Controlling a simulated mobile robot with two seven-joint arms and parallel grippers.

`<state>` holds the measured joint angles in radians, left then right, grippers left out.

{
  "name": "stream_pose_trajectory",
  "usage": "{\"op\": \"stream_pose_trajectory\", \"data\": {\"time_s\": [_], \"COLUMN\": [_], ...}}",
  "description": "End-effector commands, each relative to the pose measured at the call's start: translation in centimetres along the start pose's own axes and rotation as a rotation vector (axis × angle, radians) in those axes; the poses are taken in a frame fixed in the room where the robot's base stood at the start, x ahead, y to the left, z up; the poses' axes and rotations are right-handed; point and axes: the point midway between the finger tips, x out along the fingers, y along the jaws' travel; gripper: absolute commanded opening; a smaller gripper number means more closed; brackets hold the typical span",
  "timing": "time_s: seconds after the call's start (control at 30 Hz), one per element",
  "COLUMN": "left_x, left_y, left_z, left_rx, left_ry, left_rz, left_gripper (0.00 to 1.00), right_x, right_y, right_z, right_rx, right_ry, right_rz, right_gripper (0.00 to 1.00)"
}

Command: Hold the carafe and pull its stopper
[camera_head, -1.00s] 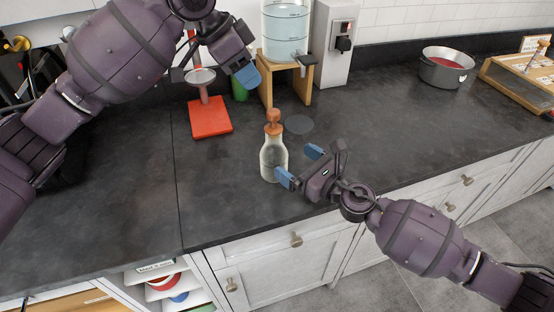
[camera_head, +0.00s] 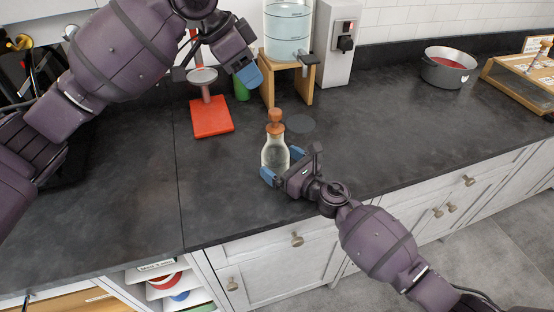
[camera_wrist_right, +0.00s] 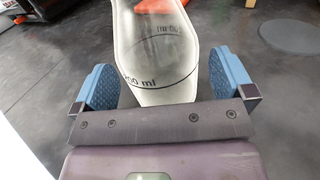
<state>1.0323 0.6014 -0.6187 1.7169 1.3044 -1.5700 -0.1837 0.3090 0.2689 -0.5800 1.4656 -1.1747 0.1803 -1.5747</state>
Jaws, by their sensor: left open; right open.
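The carafe (camera_head: 275,152) is clear glass and stands upright on the dark counter. Its orange-brown stopper (camera_head: 275,121) sits in the neck. My right gripper (camera_head: 283,166) is open, low at the carafe, with one blue finger on each side of the glass. In the right wrist view the carafe's lower body (camera_wrist_right: 158,60) lies between the open fingers (camera_wrist_right: 162,84), with a visible gap on both sides; the stopper is out of that view. My left gripper (camera_head: 248,76) is open, high above the counter behind and left of the carafe, and empty.
A red-based stand (camera_head: 212,118) is behind the carafe to the left. A water dispenser on a wooden stand (camera_head: 287,80) is behind it. A dark round disc (camera_head: 300,124) lies nearby. A pot (camera_head: 447,68) stands far right. The counter's left part is clear.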

Motion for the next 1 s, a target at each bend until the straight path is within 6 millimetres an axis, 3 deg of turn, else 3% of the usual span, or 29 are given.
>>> {"op": "stream_pose_trajectory", "data": {"time_s": [0.2, 0.53, 0.9, 1.0], "left_x": [0.0, 0.0, 0.0, -0.1], "left_y": [0.0, 0.0, 0.0, 0.1], "left_z": [0.0, 0.0, 0.0, -0.2], "left_rx": [0.000, 0.000, 0.000, 0.003], "left_ry": [0.000, 0.000, 0.000, 0.002], "left_rz": [0.000, 0.000, 0.000, 0.000], "left_gripper": [0.43, 0.43, 0.43, 0.56], "right_x": [1.5, 1.7, 1.6, 1.6], "right_y": [0.0, 0.0, 0.0, 0.0], "right_z": [0.0, 0.0, 0.0, 0.0], "right_rx": [0.001, 0.000, 0.000, 0.000], "right_ry": [0.000, 0.000, 0.000, 0.000], "right_rz": [0.000, 0.001, 0.001, 0.001], "right_gripper": [1.00, 0.98, 0.42, 0.41]}}
